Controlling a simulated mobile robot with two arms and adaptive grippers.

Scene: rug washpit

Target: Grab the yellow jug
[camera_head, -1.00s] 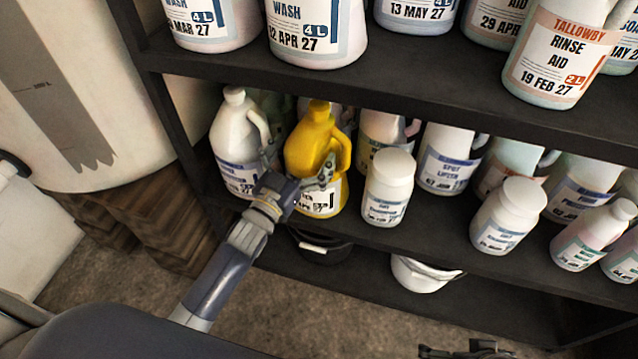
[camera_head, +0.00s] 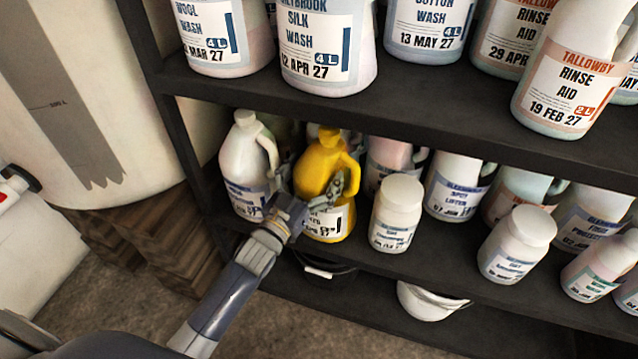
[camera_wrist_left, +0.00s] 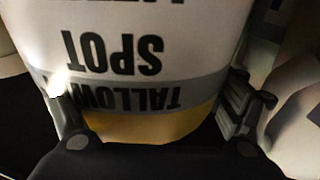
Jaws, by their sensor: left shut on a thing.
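The yellow jug (camera_head: 322,168) stands upright on the middle shelf, with a white label low on its body. My left gripper (camera_head: 312,197) reaches in from the left and is shut on the jug's body, one finger on each side. In the left wrist view, the jug's label (camera_wrist_left: 140,45) appears upside down between my left fingers (camera_wrist_left: 148,118), with a strip of yellow below it. The side of the jug away from the camera is hidden. My right gripper is not in view.
A white jug (camera_head: 245,165) stands close on the left, and a white tub (camera_head: 396,215) close on the right. The upper shelf (camera_head: 400,110) with large jugs hangs above. Buckets (camera_head: 430,302) stand below. A shelf post (camera_head: 180,130) rises at left.

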